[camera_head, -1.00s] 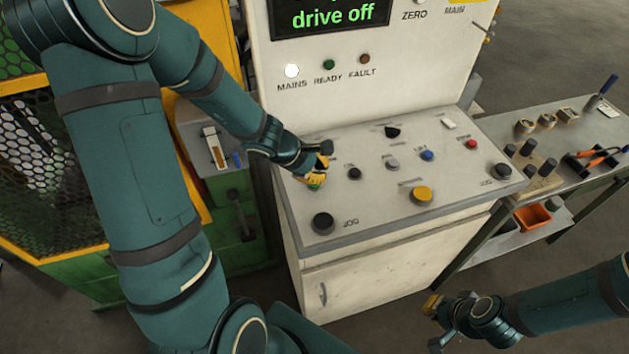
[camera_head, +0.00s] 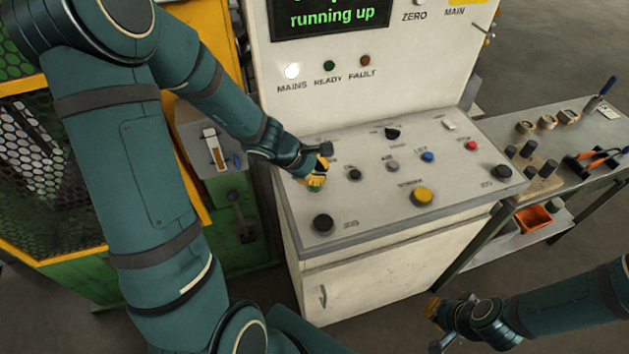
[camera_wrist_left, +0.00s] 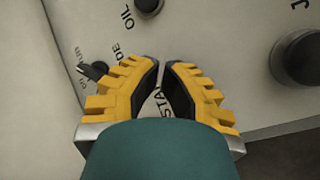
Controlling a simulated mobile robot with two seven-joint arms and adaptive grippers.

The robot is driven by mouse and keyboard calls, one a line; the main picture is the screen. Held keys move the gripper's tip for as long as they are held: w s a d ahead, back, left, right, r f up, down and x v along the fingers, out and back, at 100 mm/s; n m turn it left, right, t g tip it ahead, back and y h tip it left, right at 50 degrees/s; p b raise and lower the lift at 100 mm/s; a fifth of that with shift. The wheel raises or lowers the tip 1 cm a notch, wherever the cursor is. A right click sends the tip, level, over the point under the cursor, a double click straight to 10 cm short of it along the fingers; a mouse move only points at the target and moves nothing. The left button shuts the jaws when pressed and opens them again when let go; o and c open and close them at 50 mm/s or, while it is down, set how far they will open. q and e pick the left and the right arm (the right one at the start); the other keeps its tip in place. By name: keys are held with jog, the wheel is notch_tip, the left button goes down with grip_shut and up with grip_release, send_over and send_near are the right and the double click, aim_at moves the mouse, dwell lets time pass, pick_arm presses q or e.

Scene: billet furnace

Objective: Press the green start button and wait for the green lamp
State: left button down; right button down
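The green start button (camera_head: 314,188) shows just under my left gripper (camera_head: 318,180) at the left of the sloping console. The fingertips look to be on or very near it; contact is hard to tell. In the left wrist view my left gripper (camera_wrist_left: 162,66) has its yellow fingertips almost together with nothing between them, and they hide the button and part of its START label. The green READY lamp (camera_head: 329,66) looks dark. The display (camera_head: 332,17) reads "running up" in green. My right gripper (camera_head: 433,308) hangs at the lower right, away from the console.
The white MAINS lamp (camera_head: 292,71) is lit; the FAULT lamp (camera_head: 365,61) is dark. Near my left gripper are a black jog knob (camera_head: 323,224), a yellow button (camera_head: 422,195) and smaller knobs. A side table (camera_head: 590,125) with tools stands at the right.

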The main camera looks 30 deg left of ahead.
pick_arm(q)
jog(key=shift+r+p, duration=0.4)
jog(key=shift+r, duration=0.3)
notch_tip(320, 180, up, 5)
jog(key=p, duration=0.4)
dwell(0.7)
